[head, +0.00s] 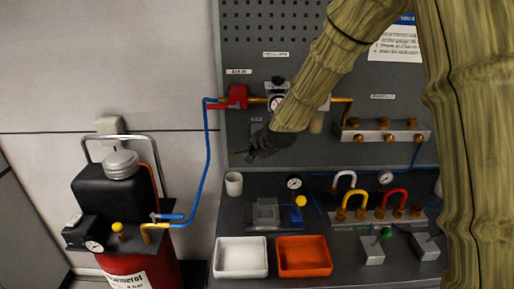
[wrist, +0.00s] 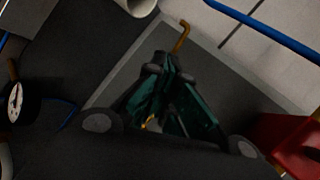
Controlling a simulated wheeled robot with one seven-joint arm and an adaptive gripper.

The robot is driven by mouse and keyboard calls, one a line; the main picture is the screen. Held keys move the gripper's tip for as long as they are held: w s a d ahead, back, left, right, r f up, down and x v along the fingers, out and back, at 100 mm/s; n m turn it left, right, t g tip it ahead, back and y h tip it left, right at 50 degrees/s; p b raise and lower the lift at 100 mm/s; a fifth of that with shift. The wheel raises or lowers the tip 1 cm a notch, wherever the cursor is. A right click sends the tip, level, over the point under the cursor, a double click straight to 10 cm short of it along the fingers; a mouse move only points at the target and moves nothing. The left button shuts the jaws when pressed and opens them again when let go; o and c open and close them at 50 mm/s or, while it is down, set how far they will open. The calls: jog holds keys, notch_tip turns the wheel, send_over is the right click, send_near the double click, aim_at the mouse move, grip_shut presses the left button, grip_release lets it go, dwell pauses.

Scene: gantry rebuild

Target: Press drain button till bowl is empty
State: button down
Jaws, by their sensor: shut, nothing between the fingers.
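My gripper (head: 252,152) is in front of the panel, just below the regulator gauge (head: 276,103). In the wrist view its dark green fingers (wrist: 165,70) are shut with nothing held. A small bent brass-coloured piece (wrist: 182,36) shows just beyond the fingertips; I cannot tell whether they touch it. I cannot make out the drain button or the liquid level in a bowl; my gripper and arm cover the area under the regulator. A pale tan cylinder (head: 316,123) hangs to the right, partly behind my arm.
A red valve (head: 238,97) sits left of the regulator, with a blue hose (head: 208,150) beside it. Below stand a white cup (head: 234,183), a white tray (head: 240,273) and an orange tray (head: 304,272). A brass-fitted manifold (head: 386,131) is at right. A red tank (head: 145,275) stands left.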

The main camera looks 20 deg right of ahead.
jog(key=shift+s+a, duration=0.2)
jog(key=shift+s, duration=0.55)
jog(key=s, duration=0.2)
jog(key=s+a, duration=0.1)
jog(key=s, duration=0.1)
jog(key=shift+s+a, duration=0.2)
jog(key=shift+s, duration=0.2)
jog(key=shift+a+f, duration=0.1)
